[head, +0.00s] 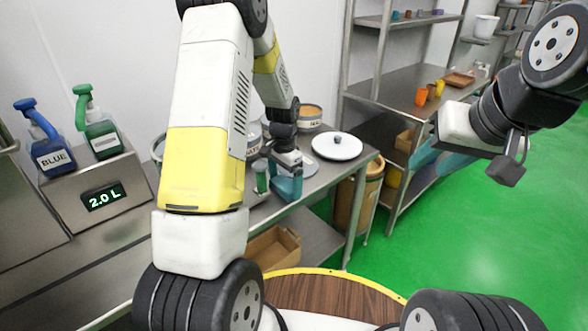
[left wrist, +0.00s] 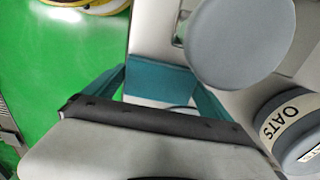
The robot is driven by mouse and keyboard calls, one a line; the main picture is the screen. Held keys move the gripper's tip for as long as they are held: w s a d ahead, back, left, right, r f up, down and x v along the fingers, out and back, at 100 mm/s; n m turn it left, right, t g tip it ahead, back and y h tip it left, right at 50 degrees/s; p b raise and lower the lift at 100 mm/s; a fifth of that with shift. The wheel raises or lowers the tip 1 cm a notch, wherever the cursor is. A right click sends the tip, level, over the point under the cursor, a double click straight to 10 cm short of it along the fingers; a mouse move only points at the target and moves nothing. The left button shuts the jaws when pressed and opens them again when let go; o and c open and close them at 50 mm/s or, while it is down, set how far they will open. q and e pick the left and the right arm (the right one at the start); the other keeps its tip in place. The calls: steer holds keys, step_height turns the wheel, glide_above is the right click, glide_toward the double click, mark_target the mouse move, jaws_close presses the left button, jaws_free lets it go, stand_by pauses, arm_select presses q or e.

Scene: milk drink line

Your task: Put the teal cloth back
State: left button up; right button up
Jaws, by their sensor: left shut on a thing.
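My left gripper (head: 287,186) is low over the steel counter at centre, with its teal fingers pointing down. In the left wrist view, its two teal fingers (left wrist: 160,98) flank a flat teal piece, which looks like the teal cloth (left wrist: 160,81). The gripper is shut on it. In the head view the cloth cannot be told apart from the teal fingers. My right gripper (head: 428,167) is at the right, in the air before the shelf rack; its teal fingers are apart and nothing shows between them.
A white round lid (head: 337,145) lies on the counter right of the left gripper. A green container (head: 261,178) stands close on its left. An OATS tub (left wrist: 290,130) shows in the wrist view. Blue (head: 52,155) and green (head: 100,136) bottles stand at left. Green floor is free at right.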

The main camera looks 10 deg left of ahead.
mark_target(285, 183)
arm_select(q)
steer(key=o, duration=1.2)
steer(key=shift+o, duration=0.2)
steer(key=s+r+n+t, duration=0.1)
steer(key=s+r, duration=0.1)
steer(key=r, duration=0.8)
steer(key=s+r+n, duration=0.1)
steer(key=s+r, duration=0.2)
steer(key=r, duration=0.7)
steer(key=s+d+r+n+t+h, duration=0.1)
steer(key=s+r, duration=0.3)
steer(key=s, duration=0.5)
steer(key=s+d+r+n+t+h, duration=0.1)
steer(key=s+r+n+t, duration=0.3)
steer(key=s, duration=0.6)
steer(key=shift+s+r, duration=0.15)
steer(key=shift+r, duration=0.15)
steer(key=shift+d, duration=0.1)
